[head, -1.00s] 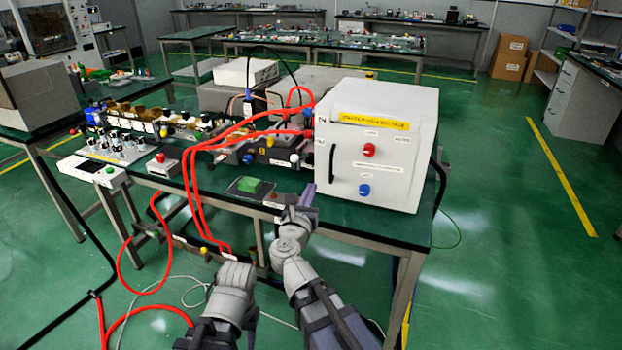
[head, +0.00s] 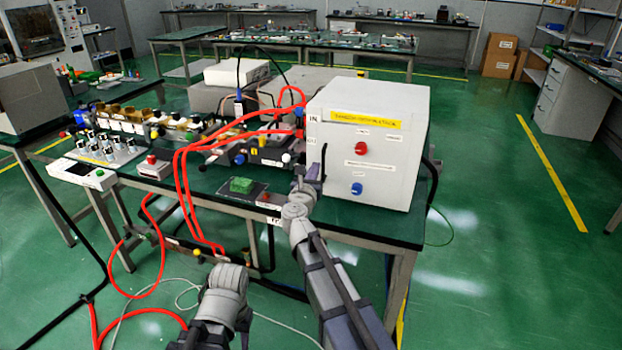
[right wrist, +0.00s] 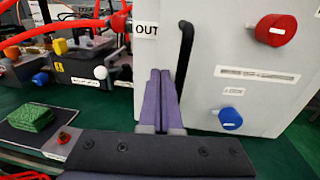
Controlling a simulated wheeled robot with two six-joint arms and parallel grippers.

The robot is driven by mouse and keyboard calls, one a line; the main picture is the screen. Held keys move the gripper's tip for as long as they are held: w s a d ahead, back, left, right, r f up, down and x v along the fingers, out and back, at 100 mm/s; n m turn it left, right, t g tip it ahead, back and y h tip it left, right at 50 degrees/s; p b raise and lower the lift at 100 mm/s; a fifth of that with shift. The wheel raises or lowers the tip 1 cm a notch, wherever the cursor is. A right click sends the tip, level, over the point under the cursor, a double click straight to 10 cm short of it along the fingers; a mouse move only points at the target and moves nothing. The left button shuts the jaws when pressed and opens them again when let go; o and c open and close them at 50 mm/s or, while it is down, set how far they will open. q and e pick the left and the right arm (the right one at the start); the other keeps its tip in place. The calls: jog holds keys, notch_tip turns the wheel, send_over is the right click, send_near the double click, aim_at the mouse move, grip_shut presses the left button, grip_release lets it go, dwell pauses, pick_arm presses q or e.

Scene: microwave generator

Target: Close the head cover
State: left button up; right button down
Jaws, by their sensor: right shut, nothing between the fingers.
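A white box (head: 385,190) stands at the right end of the green-topped bench, with a yellow warning strip, a red knob, a blue knob and a black vertical handle (head: 323,163) on its front. No part is clearly marked as the head cover. The box front and the handle (right wrist: 185,55) also show in the right wrist view. My right gripper (head: 308,176) is at the box's left front edge, just left of the handle. Its purple fingers (right wrist: 163,85) are together and empty; contact with the handle cannot be told. My left arm shows low in the head view, but its fingers do not.
A green block (head: 241,185) on a dark pad lies left of my right gripper, beside a small red button. Red hoses (head: 184,190) loop over the bench and hang down its front. The floor right of the bench is clear.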

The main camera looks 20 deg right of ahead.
jog(key=shift+x, duration=0.85)
jog(key=shift+x, duration=0.95)
jog(key=shift+a, duration=0.1)
